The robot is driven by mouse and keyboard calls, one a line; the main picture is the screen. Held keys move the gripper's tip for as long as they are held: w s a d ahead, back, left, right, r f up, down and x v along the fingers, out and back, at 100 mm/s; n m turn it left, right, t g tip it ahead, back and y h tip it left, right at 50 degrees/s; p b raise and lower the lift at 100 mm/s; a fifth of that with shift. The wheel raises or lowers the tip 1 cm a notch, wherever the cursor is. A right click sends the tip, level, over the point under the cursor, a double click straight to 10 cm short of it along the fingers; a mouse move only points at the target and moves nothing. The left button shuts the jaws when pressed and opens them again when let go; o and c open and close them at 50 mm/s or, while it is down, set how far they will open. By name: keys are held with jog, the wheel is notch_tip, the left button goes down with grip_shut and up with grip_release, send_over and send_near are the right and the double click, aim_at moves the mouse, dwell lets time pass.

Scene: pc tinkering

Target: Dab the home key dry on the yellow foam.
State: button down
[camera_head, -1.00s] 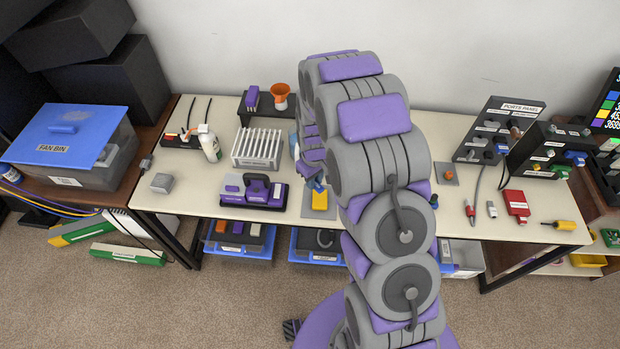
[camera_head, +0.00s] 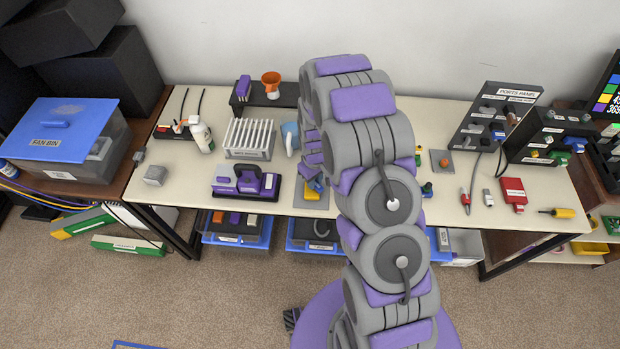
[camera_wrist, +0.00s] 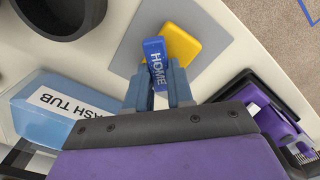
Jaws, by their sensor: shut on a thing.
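The home key (camera_wrist: 156,62) is a small blue block with "HOME" in white letters. My gripper (camera_wrist: 159,82) is shut on it, and the key sticks out past the fingertips. The yellow foam (camera_wrist: 184,46) lies on a grey square mat (camera_wrist: 128,58). In the wrist view the key overlaps the left edge of the foam; I cannot tell whether they touch. In the head view the foam (camera_head: 311,195) shows at the front of the table, with its upper part hidden behind my gripper (camera_head: 318,184).
A light blue wash tub (camera_wrist: 52,108) stands close to my gripper. A dark round container (camera_wrist: 62,14) is near the corner of the wrist view. A purple and black device (camera_head: 246,184) sits left of the foam, and a white rack (camera_head: 249,138) stands behind it.

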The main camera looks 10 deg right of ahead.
jog(key=shift+d, duration=0.1)
jog(key=shift+a, duration=1.3)
jog(key=shift+d+f, duration=0.25)
jog(key=shift+d, duration=0.9)
jog(key=shift+a+f, duration=0.1)
jog(key=shift+a, duration=0.85)
jog(key=shift+d, duration=0.75)
jog(key=shift+a, duration=0.6)
jog(key=shift+d, duration=0.3)
jog(key=shift+d+r, duration=0.1)
jog(key=shift+r, duration=0.2)
jog(key=shift+a+r+p, duration=0.15)
jog(key=shift+r+p, duration=0.2)
jog(key=shift+r, duration=0.45)
jog(key=shift+a+r+p, duration=0.1)
jog(key=shift+r+p, duration=0.2)
jog(key=shift+r, duration=0.45)
jog(key=shift+d+r+p, duration=0.15)
jog(key=shift+r+p, duration=0.25)
jog(key=shift+r, duration=1.3)
